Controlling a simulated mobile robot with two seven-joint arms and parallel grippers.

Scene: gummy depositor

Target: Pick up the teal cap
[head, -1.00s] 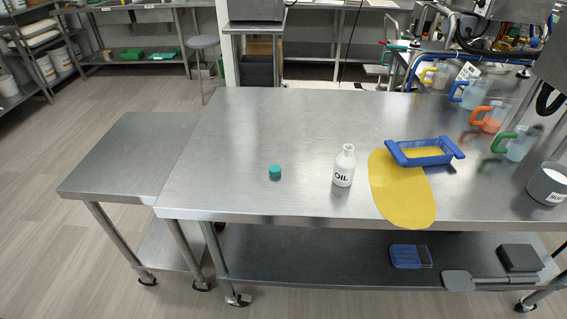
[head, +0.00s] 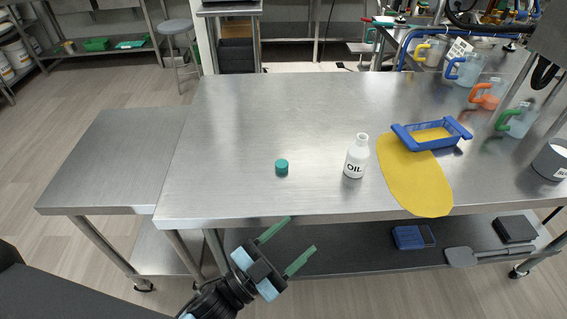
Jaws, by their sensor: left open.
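The teal cap (head: 282,167) is a small round cap standing alone on the steel table, left of the white oil bottle (head: 356,158). The bottle is upright, with "OIL" on its side and its neck bare. My left gripper (head: 288,246) comes in from the lower left, its two green fingers spread apart with nothing between them. It is in front of the table's front edge, nearer to me than the cap and apart from it. My right gripper is not in the picture.
The steel table (head: 230,130) is clear around the cap. A yellow mat (head: 415,180) with a blue tray (head: 433,147) lies to the right, with handled jugs (head: 463,70) beyond. A lower side table (head: 100,160) stands left.

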